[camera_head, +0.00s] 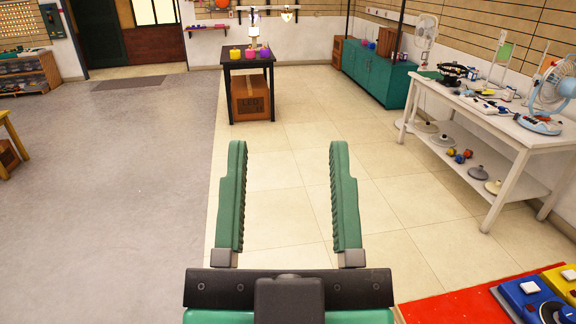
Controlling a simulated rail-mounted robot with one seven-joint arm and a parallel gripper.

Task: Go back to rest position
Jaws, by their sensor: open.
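My gripper (289,200) is in the lower middle of the head view, pointing away from me into the room. Its two green, ridged fingers stand wide apart. Nothing is between them but a view of the tiled floor. The black palm and part of the green wrist show at the bottom edge. The gripper touches nothing that I can see.
A red surface (432,309) with blue and yellow boxes is close at the lower right. A white workbench (452,103) with fans stands at right. A dark table (236,64) with colored pots and a teal cabinet (372,75) stand further back. The floor ahead is clear.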

